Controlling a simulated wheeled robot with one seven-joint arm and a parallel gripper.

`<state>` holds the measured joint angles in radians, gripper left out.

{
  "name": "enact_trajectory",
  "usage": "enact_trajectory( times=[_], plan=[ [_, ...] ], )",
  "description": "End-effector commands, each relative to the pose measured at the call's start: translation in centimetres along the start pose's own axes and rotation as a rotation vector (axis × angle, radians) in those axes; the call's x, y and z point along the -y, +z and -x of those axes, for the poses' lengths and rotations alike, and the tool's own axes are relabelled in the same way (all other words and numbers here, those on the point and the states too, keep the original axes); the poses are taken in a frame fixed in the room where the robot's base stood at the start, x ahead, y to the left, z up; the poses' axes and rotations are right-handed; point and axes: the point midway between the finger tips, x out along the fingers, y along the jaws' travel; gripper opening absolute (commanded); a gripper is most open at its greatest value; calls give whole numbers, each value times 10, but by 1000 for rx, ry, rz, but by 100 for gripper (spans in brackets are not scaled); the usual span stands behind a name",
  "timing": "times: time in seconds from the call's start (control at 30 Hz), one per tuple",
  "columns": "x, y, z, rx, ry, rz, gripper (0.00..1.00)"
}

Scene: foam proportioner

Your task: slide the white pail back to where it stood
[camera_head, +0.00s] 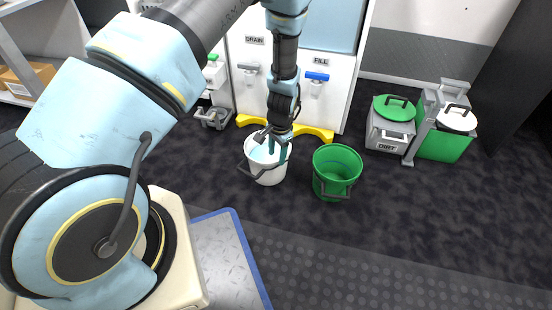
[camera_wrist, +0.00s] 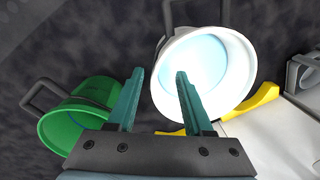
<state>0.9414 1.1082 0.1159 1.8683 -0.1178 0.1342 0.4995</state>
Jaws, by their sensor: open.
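The white pail (camera_head: 268,177) stands upright on the dark floor in front of the dispenser cabinet, with pale blue liquid inside and a dark handle hanging at its front. It also shows in the wrist view (camera_wrist: 240,72). My gripper (camera_head: 274,144) is above the pail's right side, fingers pointing down. In the wrist view my gripper (camera_wrist: 158,74) is open, one teal finger over the pail's opening and the other outside its rim. The rim lies between them in the picture. I cannot tell whether the fingertips reach below the rim or touch it.
A green pail (camera_head: 334,188) stands just right of the white pail, with a gap between. A yellow floor guard (camera_head: 312,132) lies behind, below the DRAIN and FILL taps. A grey DIRT bin (camera_head: 387,133) stands farther right. The floor in front is clear.

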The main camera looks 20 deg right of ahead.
Motion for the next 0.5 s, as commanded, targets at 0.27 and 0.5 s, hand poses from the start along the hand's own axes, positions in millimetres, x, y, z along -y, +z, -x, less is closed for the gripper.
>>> enact_trajectory(
  times=[0.27, 0.5],
  plan=[
    [0, 0, 36, 1, 0, 0, 51],
    [0, 1, 38, 1, 0, 0, 51]
  ],
)
